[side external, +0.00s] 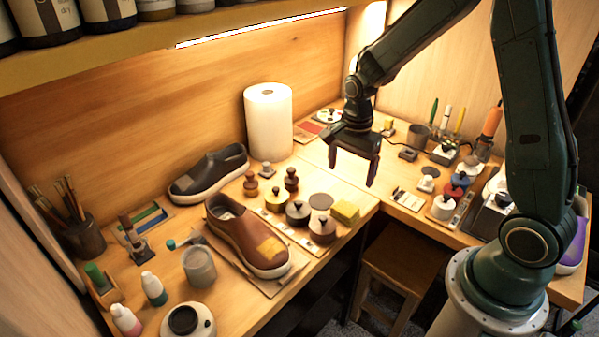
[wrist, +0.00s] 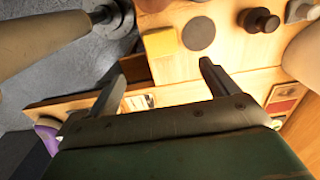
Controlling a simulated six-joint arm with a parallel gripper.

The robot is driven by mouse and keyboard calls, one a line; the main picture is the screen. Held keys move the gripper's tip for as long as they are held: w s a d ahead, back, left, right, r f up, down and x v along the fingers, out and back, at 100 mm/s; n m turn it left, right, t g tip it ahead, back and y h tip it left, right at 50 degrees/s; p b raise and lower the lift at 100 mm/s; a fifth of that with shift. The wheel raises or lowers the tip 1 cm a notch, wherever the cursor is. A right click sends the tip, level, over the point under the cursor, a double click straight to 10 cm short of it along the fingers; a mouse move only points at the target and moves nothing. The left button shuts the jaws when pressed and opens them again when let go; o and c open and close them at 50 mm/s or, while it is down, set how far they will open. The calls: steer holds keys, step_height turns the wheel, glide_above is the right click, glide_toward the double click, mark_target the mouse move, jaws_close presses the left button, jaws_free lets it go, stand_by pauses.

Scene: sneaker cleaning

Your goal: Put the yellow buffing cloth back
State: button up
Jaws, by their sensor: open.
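The yellow buffing cloth (side external: 345,211) looks like a small folded pad lying near the front edge of the wooden bench, right of the tins. It also shows in the wrist view (wrist: 161,54), beyond and between my fingers. My gripper (side external: 352,177) points down, open and empty, in the air above and behind the cloth, apart from it. In the wrist view my gripper (wrist: 163,68) has both fingers spread with nothing between them. The brown sneaker (side external: 240,233) carries a tan-yellow patch on its toe; I cannot tell whether that is loose.
A grey disc (side external: 321,201) and several lidded tins (side external: 298,212) stand close left of the cloth. A white paper roll (side external: 268,120) stands behind. The right bench holds a phone-like card (side external: 408,199) and tools. A wooden stool (side external: 400,262) stands below the bench corner.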

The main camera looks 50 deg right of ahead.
steer(key=s+a+r+n+t, duration=0.1)
steer(key=s+a+r+n, duration=0.2)
steer(key=r, duration=0.4)
steer(key=s+a+r+n+t, duration=0.1)
steer(key=s+r+n+t, duration=0.1)
steer(key=s+r+n, duration=0.3)
steer(key=s+a+r+n+t, duration=0.2)
steer(key=s+a+r+n, duration=0.1)
steer(key=s+r+n, duration=0.4)
steer(key=shift+s+a+r+n+t, duration=0.15)
steer(key=shift+s+r+n+t, duration=0.15)
steer(key=shift+s+n, duration=1.45)
steer(key=shift+s+m, duration=0.25)
steer(key=shift+m, duration=0.1)
